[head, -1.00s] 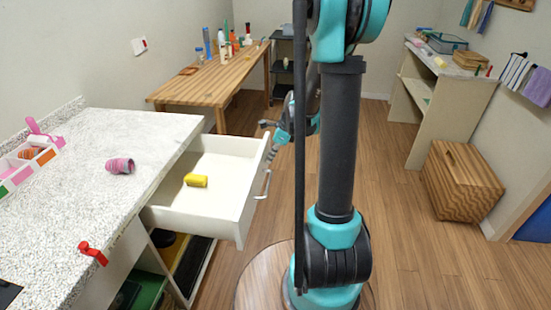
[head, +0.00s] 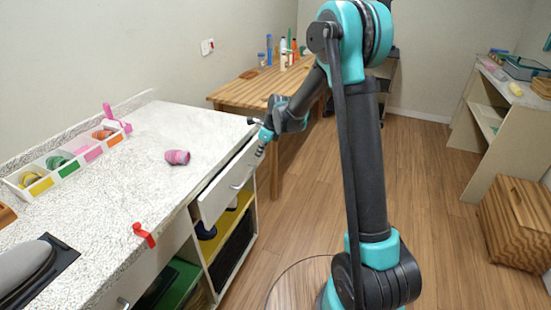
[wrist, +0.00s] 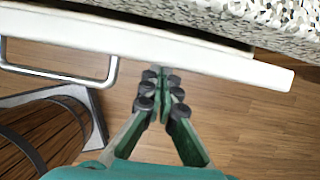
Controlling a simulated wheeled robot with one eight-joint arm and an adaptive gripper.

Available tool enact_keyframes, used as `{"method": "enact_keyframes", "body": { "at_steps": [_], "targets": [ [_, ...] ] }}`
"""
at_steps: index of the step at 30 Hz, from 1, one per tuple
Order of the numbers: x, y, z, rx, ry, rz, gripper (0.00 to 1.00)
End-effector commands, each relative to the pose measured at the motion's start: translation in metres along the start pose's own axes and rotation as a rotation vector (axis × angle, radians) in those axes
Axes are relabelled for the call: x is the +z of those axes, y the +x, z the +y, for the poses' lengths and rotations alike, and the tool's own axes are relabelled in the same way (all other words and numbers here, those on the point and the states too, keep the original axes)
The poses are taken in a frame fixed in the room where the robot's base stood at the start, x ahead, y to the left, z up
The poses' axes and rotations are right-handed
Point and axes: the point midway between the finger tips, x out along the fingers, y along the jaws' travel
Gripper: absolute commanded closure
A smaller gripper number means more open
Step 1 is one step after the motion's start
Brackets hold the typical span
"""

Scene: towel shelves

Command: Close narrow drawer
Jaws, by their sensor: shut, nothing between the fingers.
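The white narrow drawer (head: 222,188) under the stone-topped counter stands slightly out from the cabinet. Its white front also crosses the top of the wrist view (wrist: 190,52), with a narrow gap to the counter edge at the left and right. Its metal handle (head: 243,178) shows in the wrist view at the left (wrist: 75,78). My gripper (head: 261,150) is at the far end of the drawer front, on its outer side. In the wrist view its fingers (wrist: 163,76) are shut and empty, with the tips at the front's lower edge; I cannot tell whether they touch. The drawer's inside is hidden.
On the counter (head: 120,190) are a pink ribbed cup (head: 177,157), a red clamp-like piece (head: 144,235) and a white divided tray (head: 52,177). Open shelves (head: 235,225) lie below the drawer. A wooden table (head: 245,92) stands behind.

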Motion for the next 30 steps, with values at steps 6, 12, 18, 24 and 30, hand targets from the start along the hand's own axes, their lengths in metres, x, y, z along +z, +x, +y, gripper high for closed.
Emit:
{"method": "enact_keyframes", "body": {
  "at_steps": [6, 12, 18, 24, 30],
  "targets": [
    [0.032, 0.013, 0.000, -0.001, -0.001, 0.000, 1.00],
    [0.045, 0.018, 0.000, -0.001, -0.001, 0.000, 1.00],
    [0.050, 0.020, -0.001, -0.001, 0.000, -0.002, 1.00],
    [0.051, 0.020, -0.001, -0.002, 0.000, -0.005, 1.00],
    [0.049, 0.019, -0.002, -0.002, 0.000, -0.007, 1.00]
  ]
}}
